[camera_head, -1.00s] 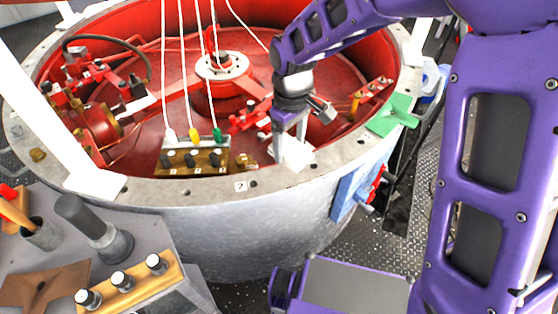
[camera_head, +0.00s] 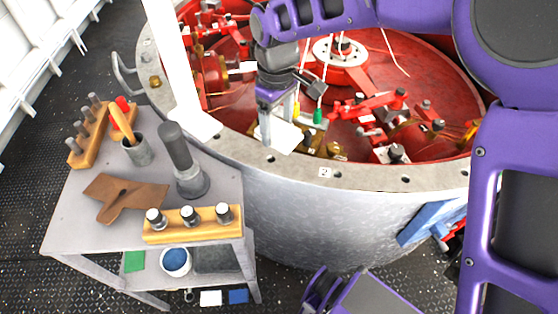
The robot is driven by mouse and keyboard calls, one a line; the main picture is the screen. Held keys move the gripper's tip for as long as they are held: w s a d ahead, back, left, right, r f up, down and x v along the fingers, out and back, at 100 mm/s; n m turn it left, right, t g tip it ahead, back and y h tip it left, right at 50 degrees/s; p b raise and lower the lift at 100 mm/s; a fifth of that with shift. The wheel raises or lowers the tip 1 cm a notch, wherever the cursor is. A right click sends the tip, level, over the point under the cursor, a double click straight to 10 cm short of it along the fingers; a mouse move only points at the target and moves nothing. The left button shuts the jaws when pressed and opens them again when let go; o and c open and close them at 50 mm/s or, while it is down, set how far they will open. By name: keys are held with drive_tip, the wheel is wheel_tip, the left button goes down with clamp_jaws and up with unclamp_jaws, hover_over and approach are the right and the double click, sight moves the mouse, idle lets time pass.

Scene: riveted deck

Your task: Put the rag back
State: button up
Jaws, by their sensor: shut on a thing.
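My gripper (camera_head: 279,108) hangs over the near rim of the big round tank, pointing down. It is shut on a white rag (camera_head: 282,136), which spreads out below the fingers. I cannot tell whether the rag touches the rim or hangs just above it. Part of the rag is hidden behind the fingers.
A grey cart (camera_head: 80,226) stands left, carrying a brown leather piece (camera_head: 125,197), a dark cylinder (camera_head: 176,146), a wooden knob block (camera_head: 190,232) and a cup (camera_head: 138,151). Below are a bucket (camera_head: 176,262) and green, white and blue flat pieces. The tank rim (camera_head: 350,178) curves right.

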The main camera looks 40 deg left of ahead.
sight(278, 162)
wheel_tip(278, 162, down, 9)
drive_tip(key=shift+f+b, duration=0.1)
drive_tip(key=shift+b, duration=0.25)
drive_tip(key=shift+f, duration=0.2)
drive_tip(key=o, duration=1.2)
drive_tip(key=shift+r, duration=0.1)
wheel_tip(278, 162, up, 12)
drive_tip(key=shift+r+p, duration=0.15)
drive_tip(key=shift+p, duration=0.4)
